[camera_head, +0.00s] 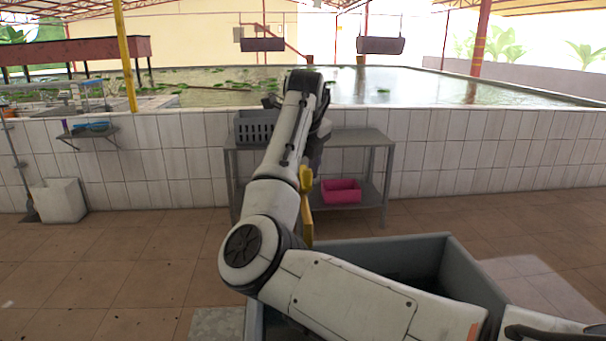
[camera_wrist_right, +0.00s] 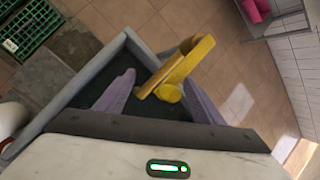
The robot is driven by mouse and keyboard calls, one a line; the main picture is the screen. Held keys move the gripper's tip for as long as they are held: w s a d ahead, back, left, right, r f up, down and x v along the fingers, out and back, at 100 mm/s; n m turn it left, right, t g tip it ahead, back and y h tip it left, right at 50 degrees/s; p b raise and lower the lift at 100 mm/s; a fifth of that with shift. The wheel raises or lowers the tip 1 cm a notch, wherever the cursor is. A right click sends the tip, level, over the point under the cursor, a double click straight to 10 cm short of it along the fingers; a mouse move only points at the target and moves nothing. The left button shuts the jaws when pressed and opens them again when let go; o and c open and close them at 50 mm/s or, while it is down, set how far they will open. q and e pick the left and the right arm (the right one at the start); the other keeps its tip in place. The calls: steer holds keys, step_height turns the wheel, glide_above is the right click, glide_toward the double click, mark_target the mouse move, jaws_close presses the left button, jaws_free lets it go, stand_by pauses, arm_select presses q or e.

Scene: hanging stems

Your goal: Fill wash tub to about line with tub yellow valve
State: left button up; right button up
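The grey wash tub (camera_head: 463,273) stands at the bottom of the head view, partly hidden by my right arm. Its rim also shows in the right wrist view (camera_wrist_right: 70,93); its inside looks dark, and I cannot make out a fill line or water level. The yellow valve (camera_head: 306,205) shows beside my right arm in the head view. In the right wrist view the yellow valve (camera_wrist_right: 190,64) has a curved spout-like body and a rounded end. My right gripper (camera_wrist_right: 160,78) is open, its two fingers apart on either side of the valve's lower part; contact cannot be told. My left gripper is out of view.
A grey metal table (camera_head: 355,138) stands against the tiled pond wall, with a grey crate (camera_head: 252,128) on top and a pink bin (camera_head: 341,190) on its lower shelf. A white bin (camera_head: 60,201) stands at left. A green crate (camera_wrist_right: 35,32) shows in the wrist view.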

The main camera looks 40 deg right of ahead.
steer(key=shift+s+d, duration=0.3)
steer(key=shift+r, duration=4.45)
